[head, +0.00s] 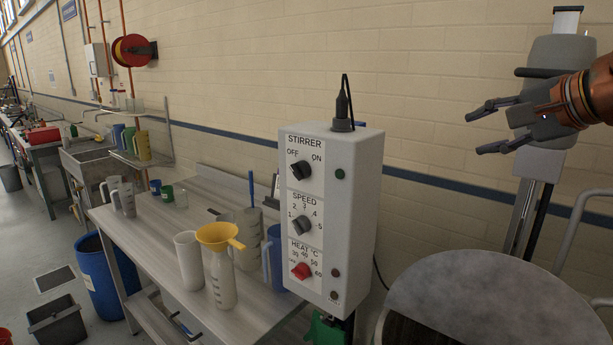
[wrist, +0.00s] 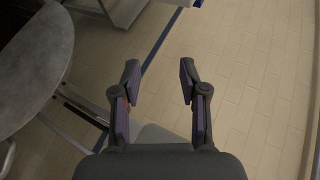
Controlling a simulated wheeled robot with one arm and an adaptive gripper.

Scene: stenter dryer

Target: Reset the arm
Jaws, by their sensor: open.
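My gripper (head: 482,130) is in the upper right of the head view, at the end of my orange arm. Its two fingers point left and stand apart with nothing between them. It is in the air, to the right of the stirrer control box (head: 331,215) and above the round grey surface (head: 490,300). The wrist view also shows the gripper (wrist: 158,75) with its fingers spread and empty, the tiled-looking wall behind them.
A bench (head: 140,240) at the left holds jugs, beakers and a yellow funnel (head: 220,236). The box has a dark cable on top. A grey upright stand (head: 525,215) is behind my gripper. A blue bin (head: 104,282) stands on the floor at left.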

